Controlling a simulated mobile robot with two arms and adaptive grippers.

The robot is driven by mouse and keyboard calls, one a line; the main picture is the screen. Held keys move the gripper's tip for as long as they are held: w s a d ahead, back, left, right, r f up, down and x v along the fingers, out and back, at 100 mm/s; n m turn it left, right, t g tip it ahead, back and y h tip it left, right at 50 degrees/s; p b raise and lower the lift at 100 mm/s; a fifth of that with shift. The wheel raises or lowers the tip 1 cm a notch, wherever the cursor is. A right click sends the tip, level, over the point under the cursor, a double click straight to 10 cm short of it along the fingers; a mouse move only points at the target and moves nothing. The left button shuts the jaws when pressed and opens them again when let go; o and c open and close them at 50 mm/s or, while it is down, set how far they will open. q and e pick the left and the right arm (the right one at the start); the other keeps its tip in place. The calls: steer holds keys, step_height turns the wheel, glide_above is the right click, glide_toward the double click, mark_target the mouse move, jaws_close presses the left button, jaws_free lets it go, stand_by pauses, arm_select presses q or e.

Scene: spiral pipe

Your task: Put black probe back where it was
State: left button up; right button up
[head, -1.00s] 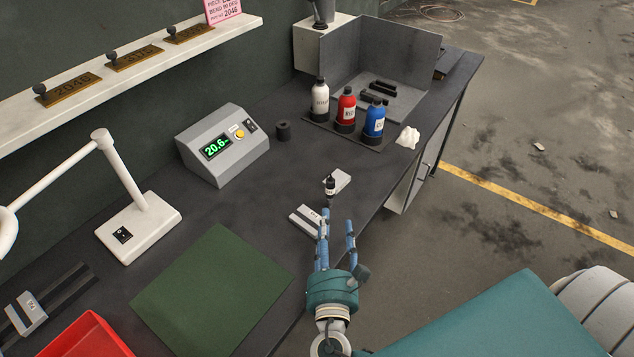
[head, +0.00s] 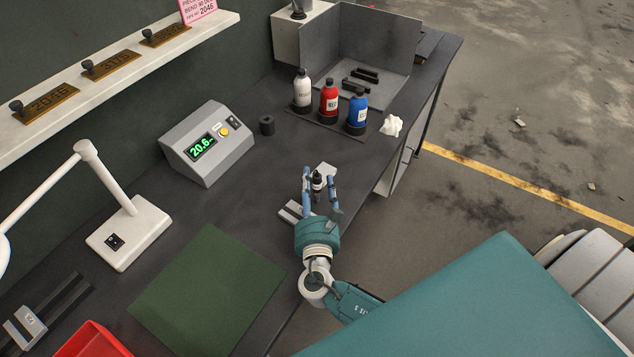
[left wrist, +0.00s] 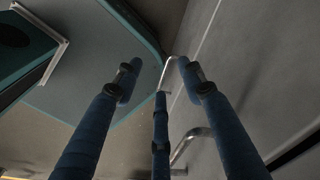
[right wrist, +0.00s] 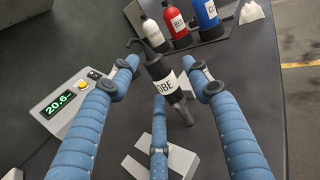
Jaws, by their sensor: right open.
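The black probe (head: 318,182), with a white label, stands on the workbench by pale grey blocks in the head view. In the right wrist view the probe (right wrist: 163,80) sits tilted in the picture between my spread fingers, with a hook at its top end. My right gripper (head: 319,178) is open, its fingers on either side of the probe; I cannot tell whether any finger touches it. My left gripper (left wrist: 155,75) shows only in its own wrist view, open and empty, away from the bench.
White, red (head: 328,101) and blue bottles stand farther back, beside a crumpled white piece (head: 391,125). A green mat (head: 207,290) lies in front, with a lamp base (head: 128,233) to its left.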

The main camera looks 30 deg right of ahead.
steer(key=shift+w+d+f, duration=0.1)
steer(key=shift+w+d, duration=0.05)
steer(key=shift+w, duration=0.15)
jaws_close()
